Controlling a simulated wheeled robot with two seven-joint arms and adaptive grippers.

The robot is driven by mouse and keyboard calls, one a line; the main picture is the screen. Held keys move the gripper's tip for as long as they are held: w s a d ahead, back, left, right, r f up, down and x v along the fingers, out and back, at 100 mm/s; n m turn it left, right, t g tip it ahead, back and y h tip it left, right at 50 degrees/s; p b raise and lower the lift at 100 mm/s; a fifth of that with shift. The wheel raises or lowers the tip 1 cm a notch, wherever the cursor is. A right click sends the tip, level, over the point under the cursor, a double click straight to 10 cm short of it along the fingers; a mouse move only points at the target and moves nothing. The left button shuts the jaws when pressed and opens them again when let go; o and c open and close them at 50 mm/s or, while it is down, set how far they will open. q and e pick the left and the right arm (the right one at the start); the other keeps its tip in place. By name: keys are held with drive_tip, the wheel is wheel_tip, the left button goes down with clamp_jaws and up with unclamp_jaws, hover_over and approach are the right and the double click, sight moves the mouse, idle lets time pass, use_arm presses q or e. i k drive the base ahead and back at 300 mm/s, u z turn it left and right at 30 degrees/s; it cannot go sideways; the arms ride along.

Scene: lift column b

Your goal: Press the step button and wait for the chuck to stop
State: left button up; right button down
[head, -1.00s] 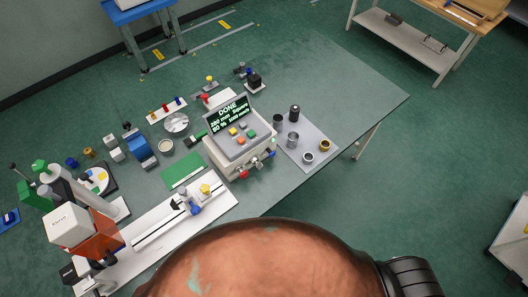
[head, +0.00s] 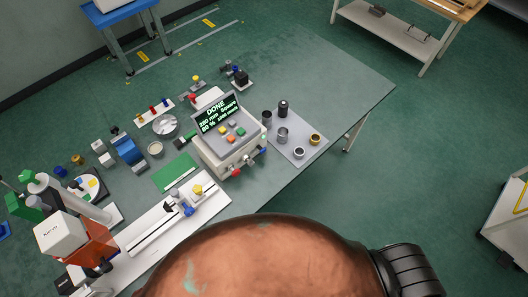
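A control unit (head: 212,160) with a light casing stands on the grey-green table. Its dark screen (head: 217,112) shows green text with "DONE", "Square" and figures. Below the screen is a sloped grey panel with several coloured buttons, among them an orange button (head: 221,139) and a green button (head: 240,132). I cannot read their labels, so I cannot tell which is the step button. A round silver part (head: 165,125) lies left of the unit. I cannot tell whether it is the chuck. Neither gripper is in view.
A grey mat (head: 292,151) with several small cups lies right of the unit. A green board (head: 175,172) and a white rail plate (head: 160,222) lie to the left. A white box (head: 60,235) stands at lower left. The table's right part (head: 330,85) is clear.

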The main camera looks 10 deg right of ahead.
sight(262, 150)
drive_tip(key=z, duration=0.75)
drive_tip(key=k, duration=1)
drive_tip(key=u, duration=0.95)
drive_tip(key=i, duration=0.5)
drive_tip(key=u, duration=0.05)
